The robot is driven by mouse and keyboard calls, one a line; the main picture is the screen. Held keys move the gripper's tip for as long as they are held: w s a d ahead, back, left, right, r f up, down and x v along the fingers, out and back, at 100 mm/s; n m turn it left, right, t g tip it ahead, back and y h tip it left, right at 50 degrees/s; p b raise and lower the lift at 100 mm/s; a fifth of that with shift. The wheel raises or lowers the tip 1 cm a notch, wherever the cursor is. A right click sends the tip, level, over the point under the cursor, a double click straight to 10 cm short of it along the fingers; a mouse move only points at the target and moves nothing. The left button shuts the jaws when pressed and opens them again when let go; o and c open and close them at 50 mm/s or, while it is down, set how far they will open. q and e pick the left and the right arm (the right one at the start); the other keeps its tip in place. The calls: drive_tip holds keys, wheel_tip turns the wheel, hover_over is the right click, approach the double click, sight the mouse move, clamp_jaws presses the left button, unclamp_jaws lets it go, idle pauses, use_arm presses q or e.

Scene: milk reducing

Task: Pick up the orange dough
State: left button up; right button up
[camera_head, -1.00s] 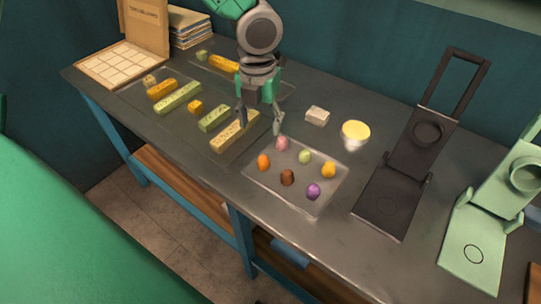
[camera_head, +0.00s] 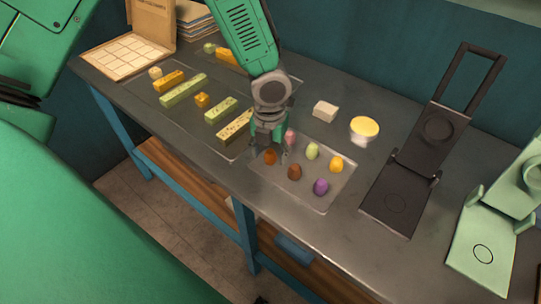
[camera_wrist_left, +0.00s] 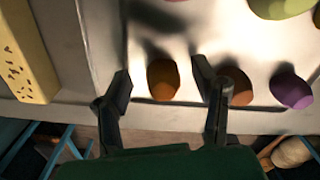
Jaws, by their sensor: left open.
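My left gripper (camera_head: 269,152) is above that corner, pointing down, open and empty. How far the fingertips are above the tray is hard to tell. My right gripper is not in view.
The tray also holds brown (camera_head: 294,172), purple (camera_head: 321,187), yellow (camera_head: 336,163), green (camera_head: 312,151) and pink (camera_head: 290,137) dough. A white block (camera_head: 325,110) and a yellow-topped cup (camera_head: 364,129) stand behind. A dark press (camera_head: 412,165) is at right. Coloured bars lie left.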

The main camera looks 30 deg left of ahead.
use_arm(q)
drive_tip(key=shift+s+a, duration=0.1)
drive_tip(key=c, duration=1)
drive_tip(key=shift+d, duration=0.3)
drive_tip(key=shift+d+r, duration=0.1)
